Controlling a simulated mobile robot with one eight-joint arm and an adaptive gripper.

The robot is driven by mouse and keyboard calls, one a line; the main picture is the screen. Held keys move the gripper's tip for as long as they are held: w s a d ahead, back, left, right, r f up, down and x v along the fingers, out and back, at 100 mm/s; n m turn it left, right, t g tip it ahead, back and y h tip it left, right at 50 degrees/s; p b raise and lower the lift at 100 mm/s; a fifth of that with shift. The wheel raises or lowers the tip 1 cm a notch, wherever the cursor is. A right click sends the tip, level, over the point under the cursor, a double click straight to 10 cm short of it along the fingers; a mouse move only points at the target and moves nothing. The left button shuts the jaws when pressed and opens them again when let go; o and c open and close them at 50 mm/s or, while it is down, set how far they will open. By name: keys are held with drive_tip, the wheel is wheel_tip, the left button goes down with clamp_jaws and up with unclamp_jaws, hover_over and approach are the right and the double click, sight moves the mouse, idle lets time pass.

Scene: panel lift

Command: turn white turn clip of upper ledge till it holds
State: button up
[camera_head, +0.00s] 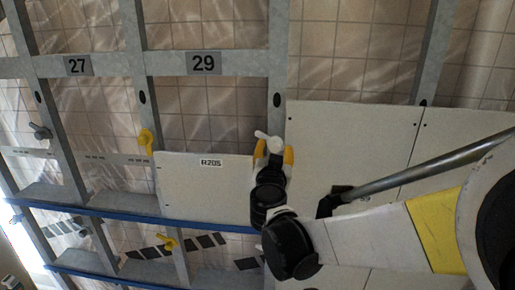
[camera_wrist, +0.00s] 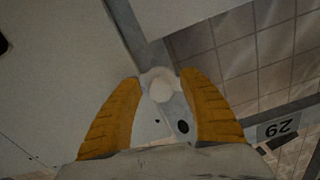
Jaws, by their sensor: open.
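The panel stands on the blue-edged upper ledge (camera_head: 95,212). My gripper (camera_head: 274,154) is open, with its yellow fingers at the clip. In the wrist view the clip's rounded white end (camera_wrist: 160,88) lies between the fingertips of my gripper (camera_wrist: 158,82); contact cannot be told. The panel's corner (camera_wrist: 185,12) shows above it.
Large pale boards (camera_head: 350,140) cover the wall at right, close beside the post. Yellow turn clips (camera_head: 146,141) (camera_head: 167,243) and a grey one (camera_head: 40,131) sit on other posts. A lower blue ledge (camera_head: 110,277) runs below.

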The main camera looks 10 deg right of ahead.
clamp_jaws()
